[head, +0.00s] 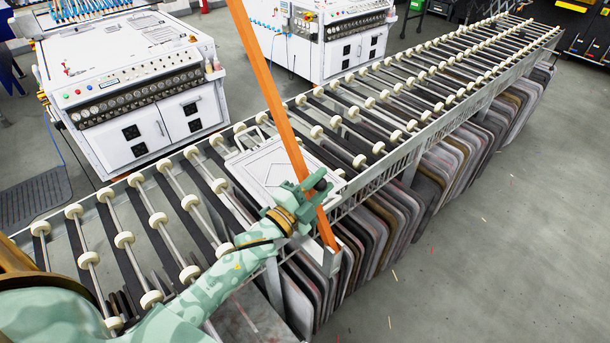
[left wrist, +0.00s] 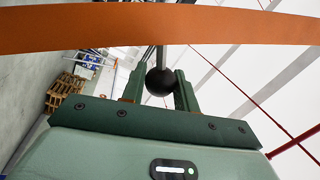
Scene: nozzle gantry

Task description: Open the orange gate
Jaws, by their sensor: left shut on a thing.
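The orange gate (head: 268,85) is a long flat bar in the head view. It runs steeply from the top edge down to the near rail of the roller conveyor, leaning left at its top. In the left wrist view the gate (left wrist: 90,36) crosses the upper part as a broad orange band. A black ball knob (left wrist: 160,81) sits between the fingers of my left gripper (left wrist: 158,88), which is shut on it. In the head view my green left gripper (head: 309,191) is beside the gate's lower part. My right gripper is in neither view.
The roller conveyor (head: 362,162) runs diagonally across the head view, with grey slabs (head: 380,235) stored beneath. A white plate (head: 262,165) lies on it by the gate. White machines (head: 140,95) stand behind. The floor (head: 500,230) at right is mostly clear.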

